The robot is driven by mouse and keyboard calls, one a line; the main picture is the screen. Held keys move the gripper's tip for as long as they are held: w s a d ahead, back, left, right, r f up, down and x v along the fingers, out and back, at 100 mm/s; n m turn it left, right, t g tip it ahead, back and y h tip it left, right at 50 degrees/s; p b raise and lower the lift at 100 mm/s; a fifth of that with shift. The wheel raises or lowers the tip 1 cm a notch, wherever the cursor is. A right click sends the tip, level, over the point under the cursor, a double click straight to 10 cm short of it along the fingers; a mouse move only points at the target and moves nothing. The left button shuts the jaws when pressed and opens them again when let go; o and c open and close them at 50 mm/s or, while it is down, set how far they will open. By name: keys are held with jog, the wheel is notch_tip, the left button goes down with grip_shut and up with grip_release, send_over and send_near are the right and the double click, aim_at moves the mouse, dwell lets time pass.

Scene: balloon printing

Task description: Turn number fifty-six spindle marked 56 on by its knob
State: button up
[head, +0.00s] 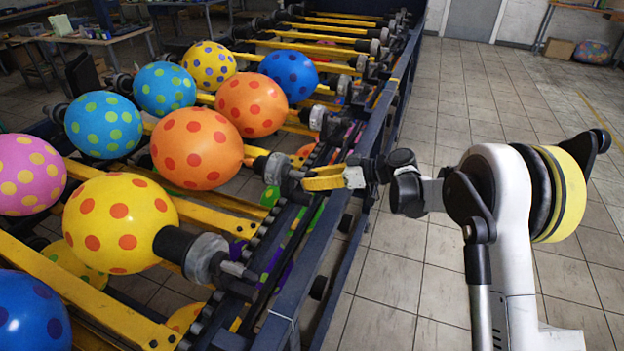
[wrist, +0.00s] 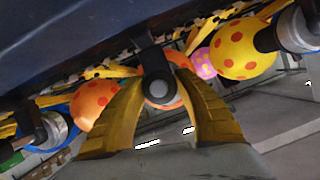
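My gripper (head: 315,179) is at the rail on the right side of the balloon machine, right at the end of a grey spindle head (head: 275,168) that carries an orange balloon with red dots (head: 197,148). In the wrist view, my two yellow fingers (wrist: 160,75) stand apart, one on each side of a dark knob with a round end (wrist: 158,86). The fingertips are close to the knob; whether they touch it I cannot tell. No number 56 is readable in either view, so I cannot confirm which spindle this is.
A neighbouring spindle (head: 207,257) with a yellow, red-dotted balloon (head: 120,223) is nearer the front. Another spindle head (head: 325,120) lies farther back. The dark blue machine rail (head: 300,285) runs below my gripper.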

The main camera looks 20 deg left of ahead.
dwell(0.4)
jog(key=m+g, duration=0.2)
jog(key=shift+m, duration=0.4)
jog(key=m+g+y+b, duration=0.1)
jog(key=m+g, duration=0.1)
jog(key=m, duration=0.1)
jog(key=shift+f, duration=0.1)
jog(key=m+g+y+b, duration=0.1)
jog(key=m, duration=0.3)
jog(key=shift+s+y, duration=0.1)
jog(key=shift+y, duration=0.3)
jog(key=m+y+b, duration=0.1)
jog(key=m, duration=0.2)
jog(key=shift+m+g, duration=0.3)
jog(key=shift+g, duration=0.1)
jog(key=shift+m+b, duration=0.3)
jog(key=o, duration=1.2)
jog(key=shift+a, duration=0.1)
